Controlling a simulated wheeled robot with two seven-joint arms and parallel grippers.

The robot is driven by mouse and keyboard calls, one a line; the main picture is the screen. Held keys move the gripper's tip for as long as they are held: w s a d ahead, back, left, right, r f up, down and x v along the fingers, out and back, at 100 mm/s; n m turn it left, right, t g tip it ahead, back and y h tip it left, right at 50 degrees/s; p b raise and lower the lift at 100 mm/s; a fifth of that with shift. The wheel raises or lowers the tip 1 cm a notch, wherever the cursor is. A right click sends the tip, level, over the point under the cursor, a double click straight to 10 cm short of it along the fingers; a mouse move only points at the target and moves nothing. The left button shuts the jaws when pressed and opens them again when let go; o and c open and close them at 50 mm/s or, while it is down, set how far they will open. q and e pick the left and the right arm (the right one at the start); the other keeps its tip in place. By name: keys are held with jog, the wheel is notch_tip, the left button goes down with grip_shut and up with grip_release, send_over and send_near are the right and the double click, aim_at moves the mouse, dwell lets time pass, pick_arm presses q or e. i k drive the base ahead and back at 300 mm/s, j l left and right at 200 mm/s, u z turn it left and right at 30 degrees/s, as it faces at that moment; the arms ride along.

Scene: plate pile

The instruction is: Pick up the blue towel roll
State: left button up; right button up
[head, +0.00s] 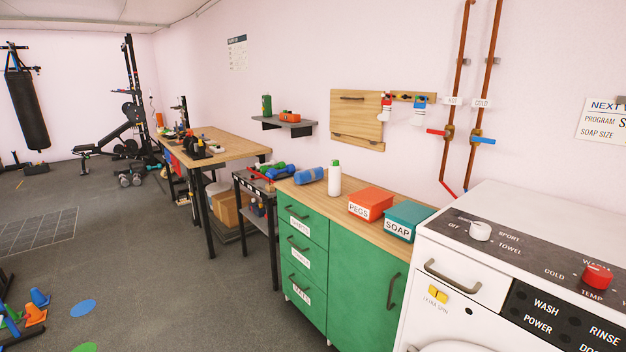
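The blue towel roll (309,175) lies on its side at the far left end of the wooden top of the green cabinet (370,260). A white bottle with a green cap (334,179) stands upright just to its right. Neither of my grippers shows in the head view.
An orange PEGS box (371,203) and a teal SOAP box (409,221) sit on the same top, nearer the washing machine (500,270). A small dark table (262,205) with dumbbells adjoins the cabinet's left end. The grey floor (180,270) in front is mostly clear; small cones (37,308) lie at lower left.

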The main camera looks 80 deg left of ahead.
aim_at(303, 177)
jog(key=u, duration=2.75)
jog(key=i+j+z, duration=0.2)
jog(key=z, duration=0.2)
jog(key=i+j+z, duration=0.6)
jog(key=j+z, duration=0.15)
